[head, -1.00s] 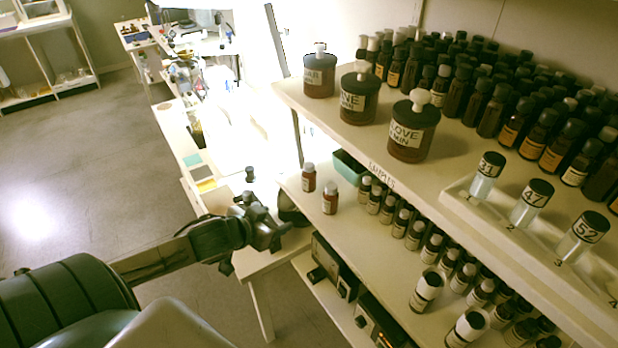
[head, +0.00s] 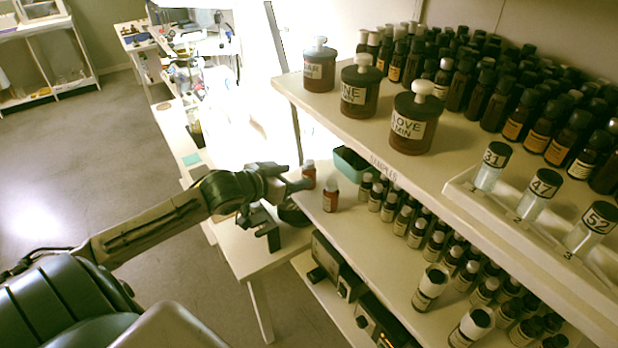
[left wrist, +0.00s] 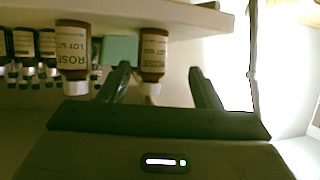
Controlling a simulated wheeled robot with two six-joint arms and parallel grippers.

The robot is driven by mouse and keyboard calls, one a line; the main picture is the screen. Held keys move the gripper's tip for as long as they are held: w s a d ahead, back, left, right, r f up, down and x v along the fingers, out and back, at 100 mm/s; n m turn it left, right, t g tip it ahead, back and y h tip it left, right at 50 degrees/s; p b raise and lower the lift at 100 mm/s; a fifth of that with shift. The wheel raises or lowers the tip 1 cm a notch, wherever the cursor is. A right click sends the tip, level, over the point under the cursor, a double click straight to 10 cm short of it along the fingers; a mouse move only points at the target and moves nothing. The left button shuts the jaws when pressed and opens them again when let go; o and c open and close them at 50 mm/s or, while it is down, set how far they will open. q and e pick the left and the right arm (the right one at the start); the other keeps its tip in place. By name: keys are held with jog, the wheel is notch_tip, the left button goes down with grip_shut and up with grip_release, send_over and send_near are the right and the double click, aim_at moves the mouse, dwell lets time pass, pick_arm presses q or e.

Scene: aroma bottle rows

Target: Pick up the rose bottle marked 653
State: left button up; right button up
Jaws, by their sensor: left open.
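Two small red-brown bottles with white caps stand at the left end of the middle shelf: a far one (head: 309,176) and a near one (head: 331,196). Both look upside down in the left wrist view. There the far bottle (left wrist: 153,50) shows between the fingers, closer to the left finger, its label reading ROSE. The near bottle (left wrist: 72,50) is left of the fingers, its label reading ROSE LOT and a number I cannot read fully. I cannot tell which is 653. My left gripper (head: 284,178) is open and empty, just left of the far bottle. My right gripper is not in view.
Several dark bottles (head: 403,221) stand in rows to the right on the same shelf. A teal box (head: 350,165) is behind the two bottles. The upper shelf (head: 300,92), with large jars, overhangs close by. A bench (head: 250,262) lies below my gripper.

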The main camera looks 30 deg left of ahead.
aim_at(303, 174)
pick_arm(q)
jog(key=shift+x, duration=0.8)
jog(key=shift+w+d+f+p, duration=0.1)
jog(key=shift+w+d+p, duration=0.2)
jog(key=shift+w, duration=0.2)
jog(key=shift+w+d+p, duration=0.25)
jog(key=shift+w+p, duration=0.15)
jog(key=shift+w, duration=0.05)
jog(key=shift+p+x, duration=0.35)
jog(key=shift+x, duration=0.55)
jog(key=shift+w+d+f, duration=0.25)
jog(key=shift+w+f, duration=0.15)
jog(key=shift+w, duration=0.2)
jog(key=c, duration=1.1)
